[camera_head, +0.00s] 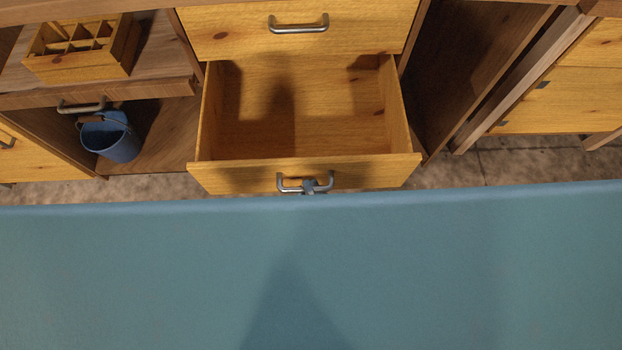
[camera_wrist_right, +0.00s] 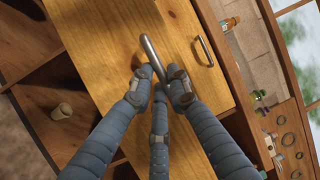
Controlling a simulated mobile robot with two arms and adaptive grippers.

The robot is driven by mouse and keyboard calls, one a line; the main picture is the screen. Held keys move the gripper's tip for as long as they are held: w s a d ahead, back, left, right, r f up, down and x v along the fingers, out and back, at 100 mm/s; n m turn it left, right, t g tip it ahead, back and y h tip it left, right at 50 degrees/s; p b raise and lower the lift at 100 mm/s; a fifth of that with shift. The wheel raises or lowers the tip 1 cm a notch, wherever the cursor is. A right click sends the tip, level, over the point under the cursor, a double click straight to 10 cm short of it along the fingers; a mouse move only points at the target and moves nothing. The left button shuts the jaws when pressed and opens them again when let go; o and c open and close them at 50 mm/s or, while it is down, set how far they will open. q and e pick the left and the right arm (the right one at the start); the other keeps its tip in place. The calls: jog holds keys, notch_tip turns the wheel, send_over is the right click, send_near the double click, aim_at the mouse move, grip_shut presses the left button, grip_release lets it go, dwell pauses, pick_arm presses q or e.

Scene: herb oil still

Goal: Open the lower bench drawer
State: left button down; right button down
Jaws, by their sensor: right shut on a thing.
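The lower bench drawer (camera_head: 300,170) is of yellow wood and stands pulled well out, its inside showing empty with dark shadows. Its metal bar handle (camera_head: 290,188) is on the middle of the front. My right gripper (camera_head: 311,187) is at this handle; only a small part of it shows in the head view. In the right wrist view my right gripper (camera_wrist_right: 160,85) is shut on the handle (camera_wrist_right: 154,58), with blue-grey fingers on both sides of the bar. The drawer front (camera_wrist_right: 105,40) fills the middle there. My left gripper is in neither view.
The upper drawer (camera_head: 235,35) is shut above, with its own handle (camera_head: 298,28). At the left a wooden divided box (camera_head: 80,66) sits on a shelf, above a blue bucket (camera_head: 112,140). An open dark bay lies right of the drawer.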

jog(key=c, duration=1.6)
grip_release()
jog(key=shift+c, duration=0.2)
jog(key=v, duration=1.2)
